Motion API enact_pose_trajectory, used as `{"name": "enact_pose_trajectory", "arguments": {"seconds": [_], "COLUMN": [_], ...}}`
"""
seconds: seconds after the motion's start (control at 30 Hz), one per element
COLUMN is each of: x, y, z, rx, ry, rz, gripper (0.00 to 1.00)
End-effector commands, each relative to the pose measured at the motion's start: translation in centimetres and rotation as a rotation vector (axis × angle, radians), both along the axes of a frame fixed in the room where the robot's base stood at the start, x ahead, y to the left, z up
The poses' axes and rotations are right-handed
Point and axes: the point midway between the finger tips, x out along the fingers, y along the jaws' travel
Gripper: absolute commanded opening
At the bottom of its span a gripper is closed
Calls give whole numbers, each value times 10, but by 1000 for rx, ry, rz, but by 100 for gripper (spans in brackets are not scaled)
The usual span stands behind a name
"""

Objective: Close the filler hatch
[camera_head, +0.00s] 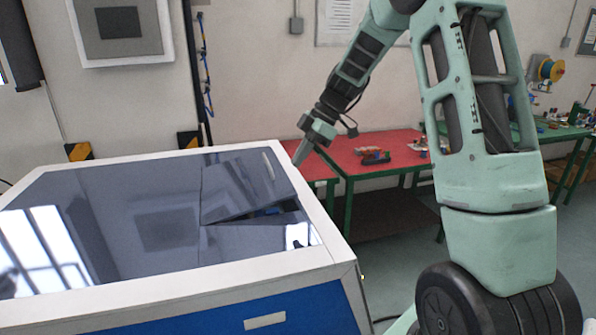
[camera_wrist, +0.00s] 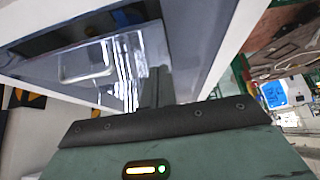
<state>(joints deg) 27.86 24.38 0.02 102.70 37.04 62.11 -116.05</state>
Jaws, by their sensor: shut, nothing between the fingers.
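The filler hatch (camera_head: 235,185) is a dark, glossy panel set in the right part of the generator's top. It stands slightly raised, with a dark wedge-shaped gap along its front edge. A pale handle (camera_head: 268,166) lies near its right side. In the wrist view a glossy panel with a rectangular handle-like outline (camera_wrist: 86,62) shows at upper left; I take it for the hatch. My gripper (camera_head: 298,160) is shut and empty, pointing down by the right rim of the top, close to the hatch's far right corner. Whether it touches anything cannot be told. Its fingers (camera_wrist: 157,86) also show in the wrist view.
The generator has a white frame (camera_head: 332,240) and a blue front (camera_head: 215,325). A red-topped table (camera_head: 345,160) with small items stands behind my gripper. A green workbench (camera_head: 560,132) is at the far right. The space above the generator's top is clear.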

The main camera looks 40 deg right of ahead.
Motion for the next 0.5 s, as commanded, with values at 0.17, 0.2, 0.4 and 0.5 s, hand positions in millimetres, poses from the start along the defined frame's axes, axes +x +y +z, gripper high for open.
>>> {"name": "enact_pose_trajectory", "arguments": {"seconds": [0.17, 0.2, 0.4, 0.5], "x": [4, 4, 2, 2], "y": [13, 11, 6, 5], "z": [-27, -33, -55, -60], "rx": [3, 2, 1, 0], "ry": [7, 6, 3, 0], "rz": [-1, -3, -1, -1], "gripper": [0, 0, 0, 0]}}
